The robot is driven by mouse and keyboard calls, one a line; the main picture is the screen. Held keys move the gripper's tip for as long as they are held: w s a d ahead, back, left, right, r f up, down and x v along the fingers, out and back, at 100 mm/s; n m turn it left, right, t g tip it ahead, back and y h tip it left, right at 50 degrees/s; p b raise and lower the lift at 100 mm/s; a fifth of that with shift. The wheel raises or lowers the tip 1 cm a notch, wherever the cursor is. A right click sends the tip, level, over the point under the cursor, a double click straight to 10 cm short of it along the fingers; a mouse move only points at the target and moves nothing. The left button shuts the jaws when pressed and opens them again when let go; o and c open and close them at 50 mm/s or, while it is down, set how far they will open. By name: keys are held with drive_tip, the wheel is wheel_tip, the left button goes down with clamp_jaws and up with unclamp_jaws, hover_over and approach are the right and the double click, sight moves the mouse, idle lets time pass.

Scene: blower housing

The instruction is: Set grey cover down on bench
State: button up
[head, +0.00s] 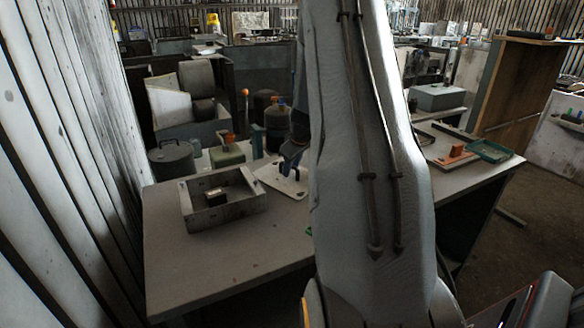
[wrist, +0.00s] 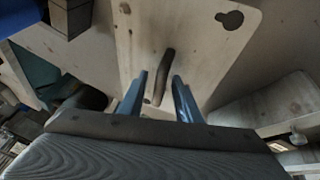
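The grey cover (head: 283,183) is a pale flat plate on the bench (head: 215,262), right of the grey open-topped housing (head: 187,208). It looks flat on the bench top, though my arm hides part of it in the head view. In the wrist view the cover (wrist: 195,28) shows a dark keyhole-shaped opening and a dark bar handle (wrist: 163,75). My gripper (wrist: 160,76) has its two blue fingers on either side of the handle, with gaps visible between. In the head view my gripper (head: 287,163) is low over the cover, partly hidden by my arm.
A dark canister (head: 172,161) and a green box (head: 228,153) stand behind the housing. A dark bottle (head: 277,125) is behind the cover. An orange block (head: 457,151) and green tray (head: 489,150) lie at right. The bench front is clear.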

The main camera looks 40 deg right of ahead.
drive_tip(key=shift+r, duration=0.1)
drive_tip(key=shift+r, duration=0.3)
drive_tip(key=b+v, duration=0.2)
drive_tip(key=v, duration=0.9)
drive_tip(key=s+a+f+m+g+y, duration=0.1)
drive_tip(key=s+a+f, duration=0.15)
drive_tip(key=a, duration=0.95)
drive_tip(key=s+a+f+g, duration=0.1)
drive_tip(key=s+a, duration=0.3)
drive_tip(key=a, duration=0.8)
drive_tip(key=shift+m+g, duration=0.6)
drive_tip(key=shift+g, duration=0.2)
drive_tip(key=s+a+f, duration=0.1)
drive_tip(key=s+a, duration=0.3)
drive_tip(key=s+a+f, duration=0.1)
drive_tip(key=s+a, duration=0.3)
drive_tip(key=s+a+f, duration=0.1)
drive_tip(key=s+a, duration=0.4)
drive_tip(key=shift+f, duration=0.2)
drive_tip(key=shift+d, duration=0.1)
